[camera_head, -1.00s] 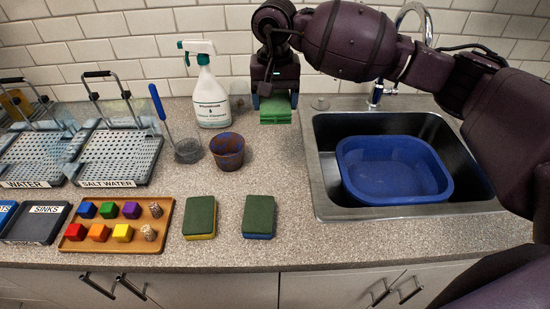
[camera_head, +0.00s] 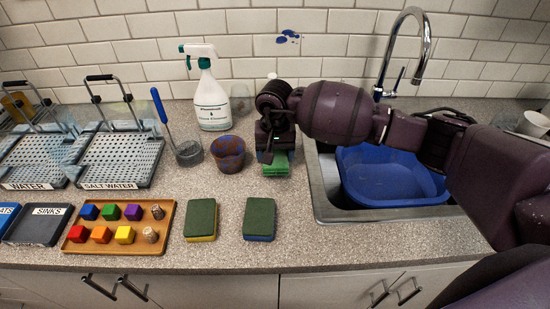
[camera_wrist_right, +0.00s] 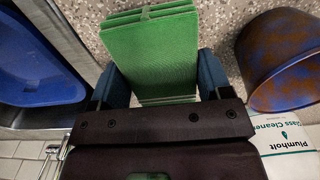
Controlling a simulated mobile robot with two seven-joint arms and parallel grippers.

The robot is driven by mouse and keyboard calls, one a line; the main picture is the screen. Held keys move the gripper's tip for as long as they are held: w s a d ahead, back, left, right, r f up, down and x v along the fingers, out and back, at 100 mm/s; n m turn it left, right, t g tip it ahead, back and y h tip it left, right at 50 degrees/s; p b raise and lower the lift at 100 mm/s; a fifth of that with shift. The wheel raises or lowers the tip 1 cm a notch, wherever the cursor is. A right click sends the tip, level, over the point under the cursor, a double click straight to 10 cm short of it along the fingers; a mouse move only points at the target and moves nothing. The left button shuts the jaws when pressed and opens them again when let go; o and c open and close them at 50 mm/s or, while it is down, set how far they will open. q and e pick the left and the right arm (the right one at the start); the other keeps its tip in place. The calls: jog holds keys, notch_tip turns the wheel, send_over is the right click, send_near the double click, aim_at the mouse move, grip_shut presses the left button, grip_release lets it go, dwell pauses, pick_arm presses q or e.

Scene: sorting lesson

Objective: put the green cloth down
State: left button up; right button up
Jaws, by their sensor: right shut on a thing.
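The green cloth (camera_head: 277,163) is a folded, layered green piece at the counter's middle, left of the sink. My right gripper (camera_head: 274,158) is shut on it, pointing down. In the right wrist view the cloth (camera_wrist_right: 152,52) sits between the two blue fingers of my right gripper (camera_wrist_right: 164,80), with its folded layers showing at the far end. The cloth is at or very close to the counter surface; I cannot tell whether it touches. My left gripper is in neither view.
A rusty blue cup (camera_head: 228,154) stands just left of the gripper, with a spray bottle (camera_head: 211,100) behind it. The sink holds a blue basin (camera_head: 392,178) at right. Two sponges (camera_head: 201,219) (camera_head: 260,218) lie in front. Speckled counter between is free.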

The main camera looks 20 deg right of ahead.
jog(key=shift+f, duration=1.05)
jog(key=shift+f, duration=0.1)
jog(key=o, duration=0.8)
notch_tip(320, 180, up, 12)
jog(key=shift+r+b, duration=0.15)
jog(key=shift+b, duration=0.3)
